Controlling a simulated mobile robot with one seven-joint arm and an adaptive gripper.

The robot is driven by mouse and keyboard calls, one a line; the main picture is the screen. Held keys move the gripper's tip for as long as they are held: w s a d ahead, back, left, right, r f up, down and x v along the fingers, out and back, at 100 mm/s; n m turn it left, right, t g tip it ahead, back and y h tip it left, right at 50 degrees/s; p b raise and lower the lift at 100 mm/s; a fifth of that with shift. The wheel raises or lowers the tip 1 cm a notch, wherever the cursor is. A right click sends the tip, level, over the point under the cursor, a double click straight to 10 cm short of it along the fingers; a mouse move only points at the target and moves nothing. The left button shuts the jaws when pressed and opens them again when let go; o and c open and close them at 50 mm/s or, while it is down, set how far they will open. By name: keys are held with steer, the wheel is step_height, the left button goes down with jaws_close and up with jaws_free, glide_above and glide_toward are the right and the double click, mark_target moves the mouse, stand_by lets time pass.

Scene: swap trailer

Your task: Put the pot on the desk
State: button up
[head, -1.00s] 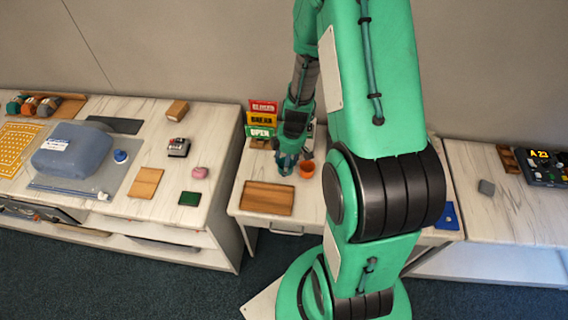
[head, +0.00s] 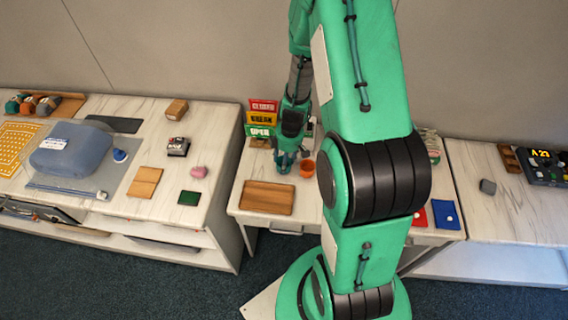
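A small orange pot (head: 307,169) stands upright on the white marbled desk (head: 239,198), toward its back. My gripper (head: 285,168) points down just to the left of the pot. A narrow gap seems to show between them, but I cannot tell if they touch. The fingertips are small and dark here, so I cannot tell whether the gripper is open or shut. My arm hides much of the desk's right part.
A wooden tray (head: 267,197) lies at the desk's front left. Coloured signs (head: 262,118) stand behind my gripper. A cluttered counter (head: 222,150) stands left, another counter (head: 510,222) right.

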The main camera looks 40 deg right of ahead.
steer(key=shift+f, duration=0.35)
steer(key=shift+f, duration=0.2)
steer(key=o, duration=1.1)
steer(key=shift+r, duration=0.2)
steer(key=r, duration=0.4)
steer(key=r+p, duration=0.1)
steer(key=r, duration=0.3)
steer(key=s+d+r+p, duration=0.1)
steer(key=r, duration=0.3)
steer(key=shift+w, duration=0.1)
